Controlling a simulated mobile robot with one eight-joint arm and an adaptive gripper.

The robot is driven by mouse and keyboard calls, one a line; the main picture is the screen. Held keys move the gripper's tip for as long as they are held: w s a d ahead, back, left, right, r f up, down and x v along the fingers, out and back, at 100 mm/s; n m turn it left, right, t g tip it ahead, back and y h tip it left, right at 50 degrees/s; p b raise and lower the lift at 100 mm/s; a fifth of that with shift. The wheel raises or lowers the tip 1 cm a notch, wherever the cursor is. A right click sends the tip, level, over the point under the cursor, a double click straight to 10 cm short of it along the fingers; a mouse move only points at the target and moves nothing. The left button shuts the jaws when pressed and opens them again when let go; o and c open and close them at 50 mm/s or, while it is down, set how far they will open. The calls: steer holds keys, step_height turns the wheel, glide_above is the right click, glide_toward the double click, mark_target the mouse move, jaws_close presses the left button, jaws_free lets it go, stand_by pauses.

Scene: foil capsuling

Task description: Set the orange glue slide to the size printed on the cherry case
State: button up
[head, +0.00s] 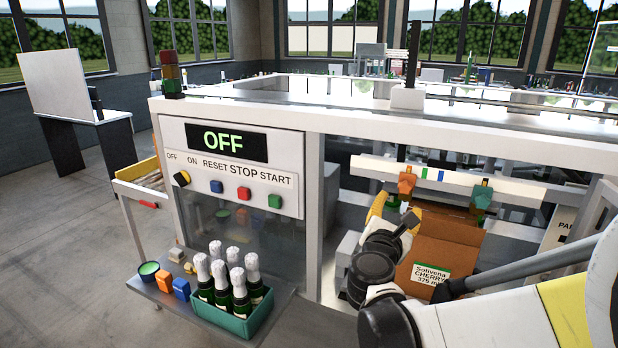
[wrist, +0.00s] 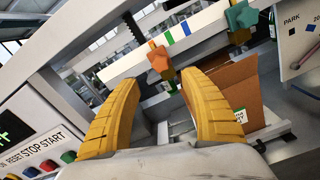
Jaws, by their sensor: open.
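The orange glue slide (head: 407,183) sits on a white rail (head: 510,187), left of a green mark and a blue mark. In the wrist view the orange slide (wrist: 160,61) shows just beyond my fingertips. My gripper (wrist: 160,82) is open, with its two yellow fingers apart and nothing visible between them. In the head view, one yellow finger (head: 377,206) shows below and left of the slide. The open cardboard cherry case (head: 460,245) stands below the rail, its label (head: 430,273) reading "Sotivena CHERRY 375 ml". My arm covers part of the case.
A teal slide (head: 482,196) sits farther right on the rail. A panel (wrist: 300,45) marked PARK is at right. The control panel (head: 232,165) reads OFF. A teal crate (head: 232,315) of foil-topped bottles stands on the front-left shelf.

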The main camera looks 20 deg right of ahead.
mark_target(405, 189)
steer(key=b+x, duration=0.2)
steer(key=x, duration=0.8)
steer(key=shift+w+d, duration=0.1)
steer(key=shift+d, duration=0.1)
